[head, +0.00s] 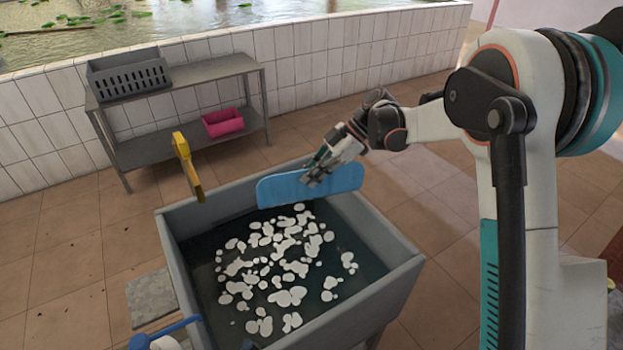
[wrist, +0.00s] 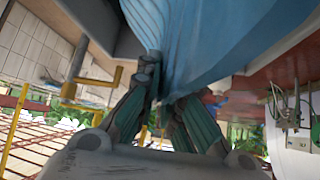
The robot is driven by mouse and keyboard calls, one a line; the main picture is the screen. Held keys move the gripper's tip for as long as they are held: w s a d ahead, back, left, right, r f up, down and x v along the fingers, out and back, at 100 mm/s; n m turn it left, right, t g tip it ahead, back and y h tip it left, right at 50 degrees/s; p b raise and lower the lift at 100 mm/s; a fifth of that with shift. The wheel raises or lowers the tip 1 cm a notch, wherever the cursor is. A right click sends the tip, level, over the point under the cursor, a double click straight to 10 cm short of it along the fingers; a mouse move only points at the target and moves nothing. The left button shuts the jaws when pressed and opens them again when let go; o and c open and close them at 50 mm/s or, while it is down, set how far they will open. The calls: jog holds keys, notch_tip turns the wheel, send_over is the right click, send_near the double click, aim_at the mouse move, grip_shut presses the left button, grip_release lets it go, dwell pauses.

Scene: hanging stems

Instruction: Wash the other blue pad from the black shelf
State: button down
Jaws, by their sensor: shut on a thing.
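A blue pad (head: 285,190) is held by my gripper (head: 314,172) over the far edge of a grey basin (head: 400,283). The basin holds dark water with many white foam patches (head: 285,255). In the head view the pad's lower edge is close to the water; I cannot tell whether it touches. In the wrist view the pad (wrist: 200,40) fills the top middle, pinched between the fingers of my gripper (wrist: 165,105). A dark grey shelf (head: 185,132) stands by the tiled wall. I see no other blue pad on it.
A grey slotted crate (head: 128,77) sits on the shelf's top and a pink bin (head: 222,122) on its lower board. A yellow post-like object (head: 187,165) stands behind the basin. A blue-handled item (head: 165,335) is at the front left.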

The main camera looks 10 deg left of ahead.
jog(key=shift+r+p, duration=2.15)
jog(key=shift+r, duration=2.15)
